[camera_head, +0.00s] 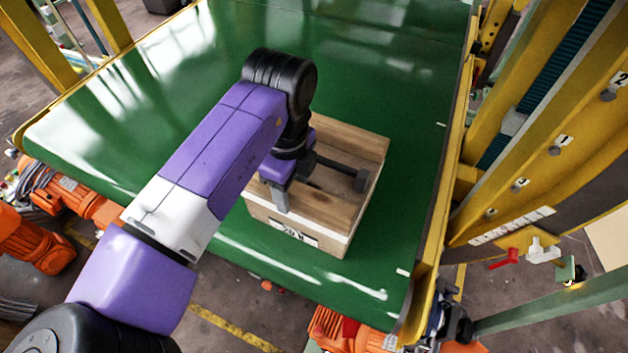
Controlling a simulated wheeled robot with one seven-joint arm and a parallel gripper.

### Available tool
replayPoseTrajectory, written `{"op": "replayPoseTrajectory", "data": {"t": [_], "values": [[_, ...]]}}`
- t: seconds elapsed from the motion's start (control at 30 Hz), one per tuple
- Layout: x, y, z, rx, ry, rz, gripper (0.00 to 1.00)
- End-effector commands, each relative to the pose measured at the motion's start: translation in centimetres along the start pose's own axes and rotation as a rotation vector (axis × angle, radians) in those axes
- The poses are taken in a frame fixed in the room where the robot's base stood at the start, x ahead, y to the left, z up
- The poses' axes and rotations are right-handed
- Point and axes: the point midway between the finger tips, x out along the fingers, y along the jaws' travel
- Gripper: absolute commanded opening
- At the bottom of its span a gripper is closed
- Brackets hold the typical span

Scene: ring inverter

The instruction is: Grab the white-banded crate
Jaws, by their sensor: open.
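A wooden crate (345,148) sits on the green surface, right of the picture's middle. It has a pale band (338,247) low on its sides and a white label with dark marks on its front. My gripper (322,192) is open over the crate's top, with one finger near the front left edge and the other toward the right side. My arm hides the crate's left and back left parts. I cannot tell whether the fingers touch the wood.
The green surface (400,60) is clear around the crate. A yellow frame with numbered marks (545,130) rises along the right. Orange motors (75,200) sit below the left edge, and another orange part (335,330) shows below the front edge.

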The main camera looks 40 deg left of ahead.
Motion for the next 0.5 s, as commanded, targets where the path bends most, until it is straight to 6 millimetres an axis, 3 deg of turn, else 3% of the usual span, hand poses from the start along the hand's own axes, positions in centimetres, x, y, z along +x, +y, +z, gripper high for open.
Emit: {"op": "replayPoseTrajectory", "data": {"t": [0.27,0.5], "values": [[0.46,0.01,-0.01,0.000,0.000,0.000,0.56],[0.42,0.00,-0.02,0.000,0.000,0.000,0.11]]}}
